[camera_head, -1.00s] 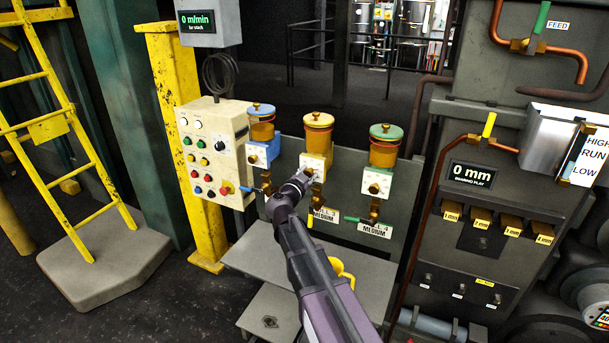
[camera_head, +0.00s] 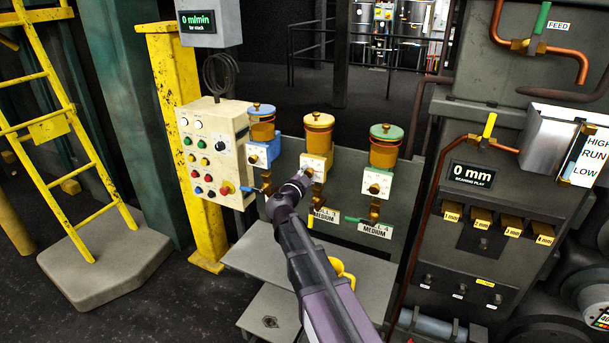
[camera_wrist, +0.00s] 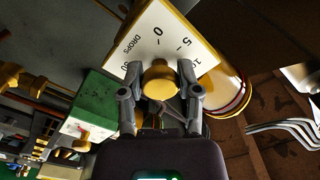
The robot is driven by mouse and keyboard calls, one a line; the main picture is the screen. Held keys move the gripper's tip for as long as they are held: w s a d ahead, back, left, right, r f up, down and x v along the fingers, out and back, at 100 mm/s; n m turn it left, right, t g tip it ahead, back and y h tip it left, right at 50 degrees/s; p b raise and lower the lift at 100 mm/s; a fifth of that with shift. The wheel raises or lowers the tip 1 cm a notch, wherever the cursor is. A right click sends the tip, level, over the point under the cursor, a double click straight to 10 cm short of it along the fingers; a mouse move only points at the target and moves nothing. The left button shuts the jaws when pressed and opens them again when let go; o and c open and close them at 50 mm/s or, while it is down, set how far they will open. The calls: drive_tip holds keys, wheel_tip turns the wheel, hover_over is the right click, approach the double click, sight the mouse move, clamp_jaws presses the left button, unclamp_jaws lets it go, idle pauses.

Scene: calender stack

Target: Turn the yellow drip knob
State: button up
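The yellow drip knob (camera_wrist: 159,82) is between my gripper's fingers in the wrist view. It sits on a pale plate (camera_wrist: 150,38) marked DROPS, with a 0 and a 5 readable. My gripper (camera_wrist: 160,76) has one finger against each side of the knob and looks shut on it. In the head view my gripper (camera_head: 306,178) is at the front of the middle drip unit, which has a yellow box (camera_head: 314,163) below an orange reservoir (camera_head: 319,136). The knob itself is hidden there by the gripper.
A blue-lidded unit (camera_head: 262,130) stands left and a green-lidded unit (camera_head: 384,150) right. A cream control box (camera_head: 216,150) is further left. A dark panel (camera_head: 480,260) with brass blocks and copper pipe is at right. A grey plate (camera_head: 255,258) lies below.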

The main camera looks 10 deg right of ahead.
drive_tip(key=o, duration=0.4)
drive_tip(key=shift+w+a, duration=0.1)
drive_tip(key=shift+o, duration=0.2)
drive_tip(key=v, duration=1.2)
